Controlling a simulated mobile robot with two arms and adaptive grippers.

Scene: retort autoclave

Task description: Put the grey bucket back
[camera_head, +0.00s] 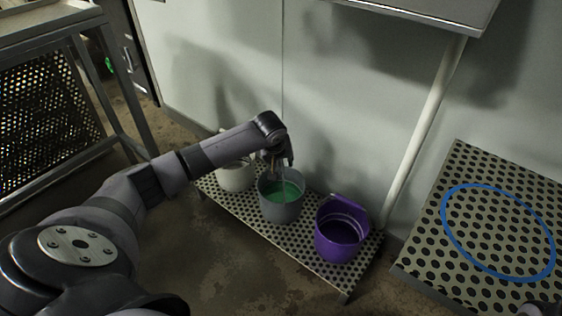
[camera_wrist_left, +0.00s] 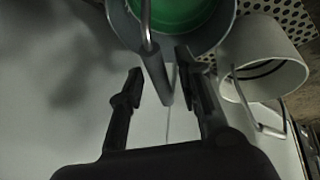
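The grey bucket (camera_head: 281,204) with green liquid in it stands upright in the middle of the low perforated bench (camera_head: 305,240). My left gripper (camera_head: 279,168) is just above it, pointing down. In the left wrist view the two fingers of the left gripper (camera_wrist_left: 160,80) are apart, with the bucket's raised handle (camera_wrist_left: 157,78) between the fingertips and a gap on each side. The grey bucket's rim (camera_wrist_left: 222,38) shows beyond it. A blue ring (camera_head: 446,222) marks the perforated platform at the right. Only a dark piece, probably of my right arm, shows at the bottom right corner.
A white bucket (camera_head: 235,178) stands left of the grey one and a purple bucket (camera_head: 340,232) right of it, both close. A white post (camera_head: 424,135) rises behind the bench. A metal rack (camera_head: 95,85) stands at the left. The platform inside the ring is bare.

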